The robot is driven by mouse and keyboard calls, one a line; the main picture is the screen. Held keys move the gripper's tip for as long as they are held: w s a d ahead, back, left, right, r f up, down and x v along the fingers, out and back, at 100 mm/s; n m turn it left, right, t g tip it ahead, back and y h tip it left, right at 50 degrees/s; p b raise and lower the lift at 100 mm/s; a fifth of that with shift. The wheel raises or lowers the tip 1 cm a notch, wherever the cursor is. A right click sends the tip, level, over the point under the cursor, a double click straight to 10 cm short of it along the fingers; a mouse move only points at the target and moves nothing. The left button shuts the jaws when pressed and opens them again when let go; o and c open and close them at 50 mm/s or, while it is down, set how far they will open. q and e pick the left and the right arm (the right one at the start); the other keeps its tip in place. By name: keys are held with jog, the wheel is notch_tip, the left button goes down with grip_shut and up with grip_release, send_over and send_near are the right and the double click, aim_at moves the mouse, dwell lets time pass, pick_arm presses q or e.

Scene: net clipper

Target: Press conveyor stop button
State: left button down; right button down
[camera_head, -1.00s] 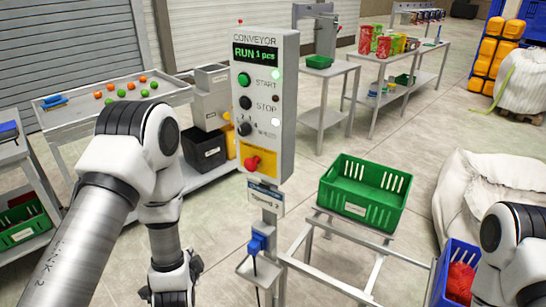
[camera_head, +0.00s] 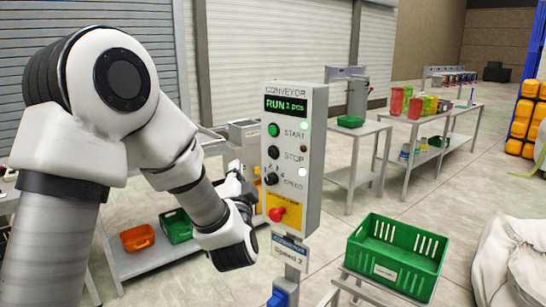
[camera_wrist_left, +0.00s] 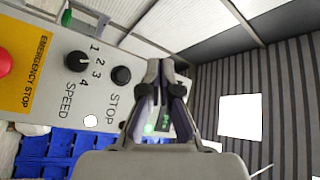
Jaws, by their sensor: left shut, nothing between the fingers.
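The conveyor control box (camera_head: 312,165) stands on a post, and its display reads RUN. The black STOP button (camera_head: 273,153) is below the green START button (camera_head: 273,130) and above the SPEED knob (camera_head: 270,179). My left gripper (camera_head: 243,182) is just left of the box, its fingertips small and hard to make out there. In the left wrist view the gripper (camera_wrist_left: 165,72) is shut and empty. The STOP button (camera_wrist_left: 121,75) shows just left of the fingertips; I cannot tell the depth gap. My right gripper is out of view.
The red emergency stop button (camera_head: 278,214) is low on the box, on a yellow plate. A green crate (camera_head: 432,238) sits on a stand to the right. A shelf (camera_head: 125,275) with an orange and a green bin is behind my left arm. Tables stand at the back.

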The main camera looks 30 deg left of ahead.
pick_arm(q)
jog(key=shift+d, duration=0.15)
jog(key=shift+w, duration=0.15)
jog(key=p, duration=0.1)
send_near(266, 147)
jog(key=shift+w+a+r, duration=0.2)
jog(key=shift+w+a, duration=0.4)
jog(key=shift+a, duration=0.2)
jog(key=shift+w+a+r, duration=0.25)
jog(key=shift+w+a, duration=0.35)
jog(key=shift+a, duration=0.2)
jog(key=shift+w+d+p, duration=0.1)
jog(key=shift+w+p, duration=0.25)
jog(key=shift+w, duration=0.05)
jog(key=shift+w, duration=0.45)
dwell(0.5)
jog(key=shift+s, duration=0.9)
